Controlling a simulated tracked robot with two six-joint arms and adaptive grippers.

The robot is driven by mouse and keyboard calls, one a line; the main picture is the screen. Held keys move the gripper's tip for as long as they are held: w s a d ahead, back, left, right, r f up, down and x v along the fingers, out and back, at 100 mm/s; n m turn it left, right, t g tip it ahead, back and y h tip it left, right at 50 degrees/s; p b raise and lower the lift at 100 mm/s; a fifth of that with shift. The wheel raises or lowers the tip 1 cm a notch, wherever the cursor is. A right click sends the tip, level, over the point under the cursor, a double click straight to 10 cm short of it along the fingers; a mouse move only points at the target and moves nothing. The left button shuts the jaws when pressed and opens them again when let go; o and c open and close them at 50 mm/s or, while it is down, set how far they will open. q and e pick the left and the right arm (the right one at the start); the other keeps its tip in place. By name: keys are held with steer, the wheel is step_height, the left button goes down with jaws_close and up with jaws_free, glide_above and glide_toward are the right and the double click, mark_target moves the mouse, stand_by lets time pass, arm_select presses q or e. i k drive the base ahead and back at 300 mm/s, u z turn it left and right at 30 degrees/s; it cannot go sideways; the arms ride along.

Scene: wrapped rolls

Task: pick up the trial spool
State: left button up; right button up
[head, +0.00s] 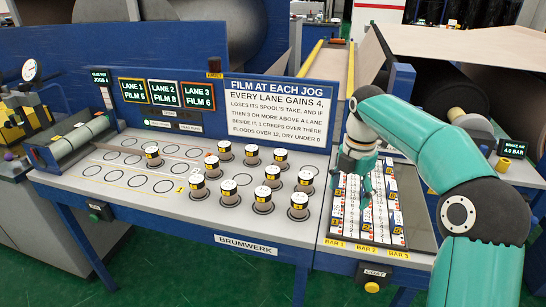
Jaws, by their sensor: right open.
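Several small spools with white tops and black-and-yellow bands stand on the grey bench (130,210), many of them in printed rings. One spool (153,156) stands apart at the left; others include one at the back (224,150) and one at the front right (298,206). I cannot tell which one is the trial spool. My right gripper (365,198) points down over the panel of labelled bars (385,225), right of the spools. It is open, and I see no spool in it. Its fingertips are small and hard to make out. My left gripper is not in view.
Behind the spools stands a blue back panel with lane displays (164,94) reading film 5, 8 and 6, and a rules sign (279,110). A glass-like roller (82,133) lies at the left. Empty rings (115,177) leave free room on the bench's left.

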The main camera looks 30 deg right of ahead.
mark_target(281, 156)
steer(key=i, duration=1.3)
